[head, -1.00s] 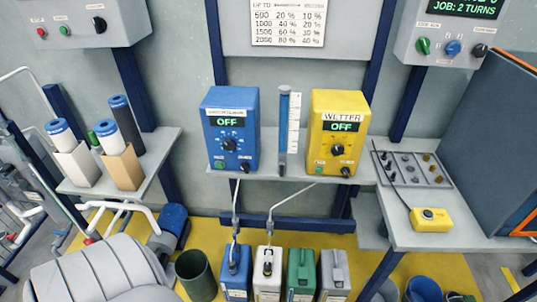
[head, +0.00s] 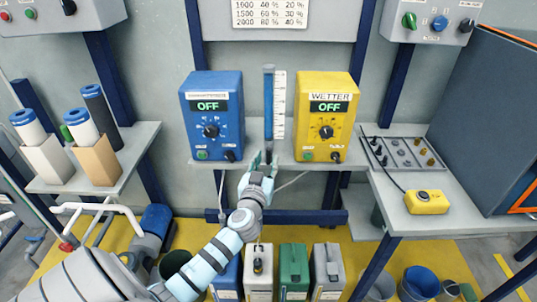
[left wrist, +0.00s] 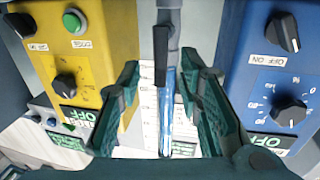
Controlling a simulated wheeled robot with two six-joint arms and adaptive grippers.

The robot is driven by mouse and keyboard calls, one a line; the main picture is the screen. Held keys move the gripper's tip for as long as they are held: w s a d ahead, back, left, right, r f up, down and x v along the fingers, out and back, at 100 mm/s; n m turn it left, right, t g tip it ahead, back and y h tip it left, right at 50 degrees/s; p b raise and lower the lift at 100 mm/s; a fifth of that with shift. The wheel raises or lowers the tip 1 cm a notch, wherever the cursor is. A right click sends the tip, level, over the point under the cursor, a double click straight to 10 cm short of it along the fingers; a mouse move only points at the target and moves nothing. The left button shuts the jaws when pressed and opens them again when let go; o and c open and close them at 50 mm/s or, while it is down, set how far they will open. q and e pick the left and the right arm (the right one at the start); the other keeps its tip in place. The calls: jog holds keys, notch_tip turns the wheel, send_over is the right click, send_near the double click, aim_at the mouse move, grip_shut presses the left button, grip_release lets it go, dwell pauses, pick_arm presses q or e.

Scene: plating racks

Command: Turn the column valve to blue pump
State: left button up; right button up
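The blue pump (head: 212,115) and the yellow pump marked WETTER (head: 325,115) stand on the shelf, both displays reading OFF. Between them is the upright clear column (head: 268,105) with blue inside and a white scale. My left gripper (head: 262,160) is at the column's foot, covering much of the valve in the head view. In the left wrist view, the black valve lever (left wrist: 161,55) lies lengthwise beside the grey pipe (left wrist: 173,35). The open left fingers (left wrist: 161,68) stand on either side of the lever, apart from it. My right gripper is out of view.
Pump knobs sit close to the left gripper's sides. A tray of small parts (head: 402,153) and a yellow button box (head: 427,202) are on the right bench. Several containers, including a green one (head: 293,270), stand below the shelf. Filter cartridges stand at left.

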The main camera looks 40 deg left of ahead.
aim_at(268, 156)
pick_arm(q)
jog(key=shift+x, duration=2)
grip_shut()
